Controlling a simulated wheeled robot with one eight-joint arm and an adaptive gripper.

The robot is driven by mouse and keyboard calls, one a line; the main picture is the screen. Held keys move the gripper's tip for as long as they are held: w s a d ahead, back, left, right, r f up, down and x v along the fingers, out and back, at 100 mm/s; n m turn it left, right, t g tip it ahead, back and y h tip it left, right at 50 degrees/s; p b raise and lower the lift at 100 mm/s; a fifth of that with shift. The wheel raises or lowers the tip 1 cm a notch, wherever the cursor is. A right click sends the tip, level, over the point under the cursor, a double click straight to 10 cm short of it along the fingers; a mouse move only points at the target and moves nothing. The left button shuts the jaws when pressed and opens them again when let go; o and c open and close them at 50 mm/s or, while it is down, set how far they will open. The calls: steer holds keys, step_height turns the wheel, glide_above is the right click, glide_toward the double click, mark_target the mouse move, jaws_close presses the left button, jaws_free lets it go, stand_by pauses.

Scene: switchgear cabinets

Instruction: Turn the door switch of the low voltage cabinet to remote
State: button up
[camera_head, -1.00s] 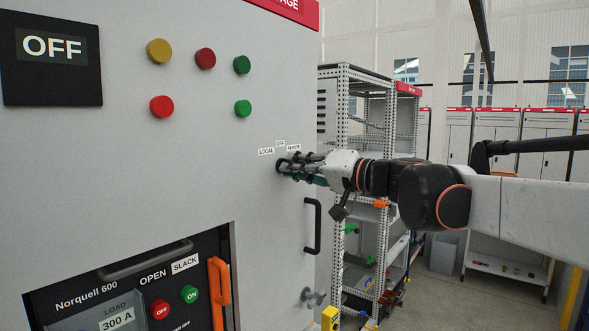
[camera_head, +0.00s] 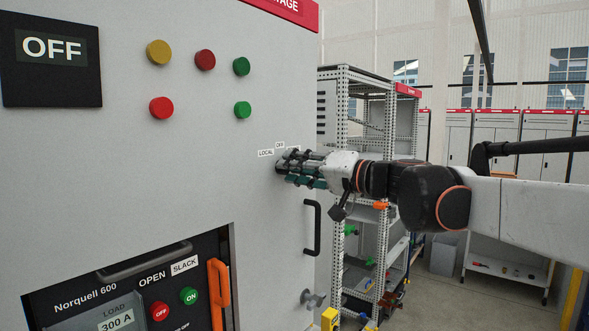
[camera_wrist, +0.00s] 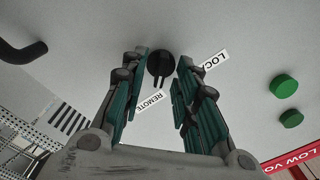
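The door switch, a round black knob (camera_wrist: 160,64) with a narrow raised bar, is on the grey cabinet door (camera_head: 150,200). In the wrist view it lies between the fingertips of my gripper (camera_wrist: 163,60), with gaps on both sides. The fingers are apart and hold nothing. The REMOTE label (camera_wrist: 149,102) shows between the fingers, and the LOCAL label (camera_wrist: 214,64) shows beyond the right finger. I cannot tell which label the knob points to.
A black door handle (camera_head: 315,227) is just below my gripper. Coloured lamps and buttons (camera_head: 205,59) are at the upper left, and a breaker panel (camera_head: 130,285) with an orange handle is below. An open shelf rack (camera_head: 345,110) stands behind my wrist.

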steer(key=shift+d, duration=0.1)
steer(key=v, duration=0.7)
steer(key=shift+s, duration=0.2)
steer(key=shift+d, duration=0.15)
steer(key=s+f+g+h+b, duration=0.1)
steer(key=s+f+b, duration=0.15)
steer(key=f, duration=0.35)
steer(key=s+a+f+h+b, duration=0.1)
steer(key=s+f+b, duration=0.15)
steer(key=f, duration=0.25)
steer(key=s+f+g+h+b, duration=0.1)
steer(key=s+f+b, duration=0.15)
steer(key=f, duration=0.35)
steer(key=s+d+f+h+b, duration=0.3)
steer(key=s+f+b, duration=0.3)
steer(key=f, duration=1)
steer(key=s+d+f+g+h+b, duration=0.1)
steer(key=s+d+f+h+b, duration=0.3)
steer(key=f+b, duration=0.6)
steer(key=s+d+f+h+b, duration=0.4)
steer(key=s+d+f+b, duration=0.3)
steer(key=f, duration=1.6)
steer(key=shift+s+g+b, duration=0.4)
steer(key=shift+s+b, duration=0.05)
steer(key=shift+s, duration=0.55)
steer(key=shift+d, duration=0.1)
